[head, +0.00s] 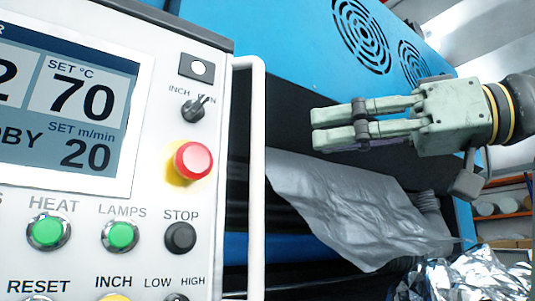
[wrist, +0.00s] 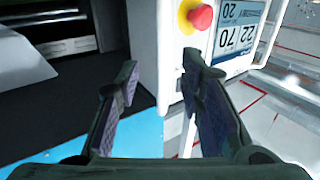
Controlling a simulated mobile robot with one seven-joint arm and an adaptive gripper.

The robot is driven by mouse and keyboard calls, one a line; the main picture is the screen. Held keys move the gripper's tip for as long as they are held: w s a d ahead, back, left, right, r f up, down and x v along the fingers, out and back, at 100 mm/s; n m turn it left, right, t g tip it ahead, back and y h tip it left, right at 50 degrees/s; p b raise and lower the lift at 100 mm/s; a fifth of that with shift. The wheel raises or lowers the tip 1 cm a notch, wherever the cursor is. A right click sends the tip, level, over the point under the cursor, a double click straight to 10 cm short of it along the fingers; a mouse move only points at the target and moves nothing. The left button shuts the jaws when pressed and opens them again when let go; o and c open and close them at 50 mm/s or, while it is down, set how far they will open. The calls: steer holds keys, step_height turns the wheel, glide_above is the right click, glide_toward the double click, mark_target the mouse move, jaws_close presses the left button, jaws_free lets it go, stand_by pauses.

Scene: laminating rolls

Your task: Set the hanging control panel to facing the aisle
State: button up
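The hanging control panel (head: 215,225) fills the left of the head view, its screen, buttons and red stop knob turned toward that camera. A white bar handle (head: 255,170) runs down its right edge. My gripper (head: 316,128) is to the right of the handle, fingers pointing left, with a visible gap between them in the picture. In the wrist view the panel (wrist: 172,62) appears upside down beyond my fingertips (wrist: 160,66). The fingers stand apart with nothing held between them. Whether the handle lies in line with the finger gap is unclear.
A blue machine housing (head: 300,40) with round vents stands behind the panel and gripper. A grey film sheet (head: 350,205) hangs below my gripper. Crumpled silver foil (head: 470,275) lies at lower right. Open floor (wrist: 275,110) shows at right in the wrist view.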

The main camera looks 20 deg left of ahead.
steer(key=a+p, duration=0.1)
steer(key=a, duration=0.9)
steer(key=shift+w+a+p, duration=0.2)
steer(key=shift+p, duration=0.1)
jaws_close()
stand_by(0.4)
